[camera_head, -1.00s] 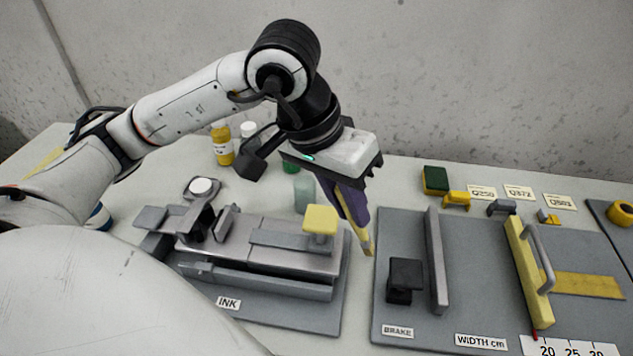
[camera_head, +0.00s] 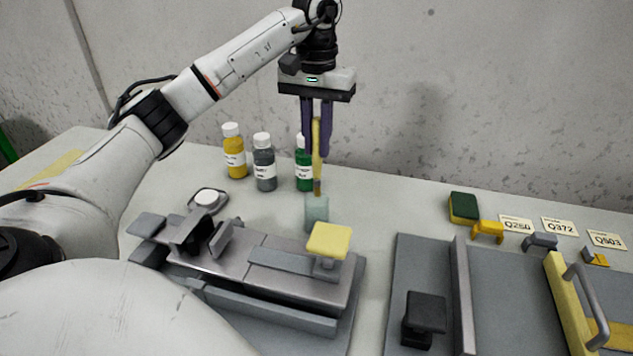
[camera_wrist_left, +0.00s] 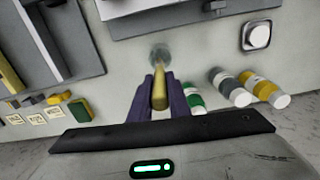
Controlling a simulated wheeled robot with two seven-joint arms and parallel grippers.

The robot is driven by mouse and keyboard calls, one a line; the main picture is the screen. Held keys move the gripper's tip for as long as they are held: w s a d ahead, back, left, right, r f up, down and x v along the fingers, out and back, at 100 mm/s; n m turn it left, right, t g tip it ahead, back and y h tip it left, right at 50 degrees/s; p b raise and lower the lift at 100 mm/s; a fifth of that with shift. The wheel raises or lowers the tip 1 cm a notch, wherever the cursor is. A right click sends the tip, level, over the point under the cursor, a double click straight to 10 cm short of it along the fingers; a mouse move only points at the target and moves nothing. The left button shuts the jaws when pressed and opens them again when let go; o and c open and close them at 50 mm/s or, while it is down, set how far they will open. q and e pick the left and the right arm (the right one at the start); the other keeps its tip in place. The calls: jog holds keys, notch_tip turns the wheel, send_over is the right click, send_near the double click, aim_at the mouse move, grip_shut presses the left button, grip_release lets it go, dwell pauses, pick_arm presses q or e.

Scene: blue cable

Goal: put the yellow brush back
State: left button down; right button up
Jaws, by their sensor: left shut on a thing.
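My left gripper (camera_head: 317,122) is shut on the yellow brush (camera_head: 318,160), which hangs upright with its dark tip down. In the head view the tip is just above a pale translucent cup (camera_head: 316,212). The cup also shows in the left wrist view (camera_wrist_left: 159,53), beyond the brush handle (camera_wrist_left: 159,97) and the purple fingers of my left gripper (camera_wrist_left: 159,105). I cannot tell whether the tip is inside the cup's rim or just over it. My right gripper is not in view.
Yellow (camera_head: 234,152), grey (camera_head: 264,163) and green (camera_head: 304,165) bottles stand close behind and left of the cup. A grey device with a yellow pad (camera_head: 329,240) is in front. A green-topped sponge (camera_head: 463,207) lies to the right. The table between cup and sponge is clear.

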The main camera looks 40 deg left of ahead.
aim_at(317, 177)
pick_arm(q)
notch_tip(317, 177, down, 10)
jog(key=shift+r, duration=0.2)
jog(key=shift+f, duration=0.1)
jog(key=c, duration=1.7)
grip_release()
jog(key=shift+o, duration=0.2)
notch_tip(317, 177, up, 12)
jog(key=shift+r+p, duration=0.1)
jog(key=shift+p, duration=0.45)
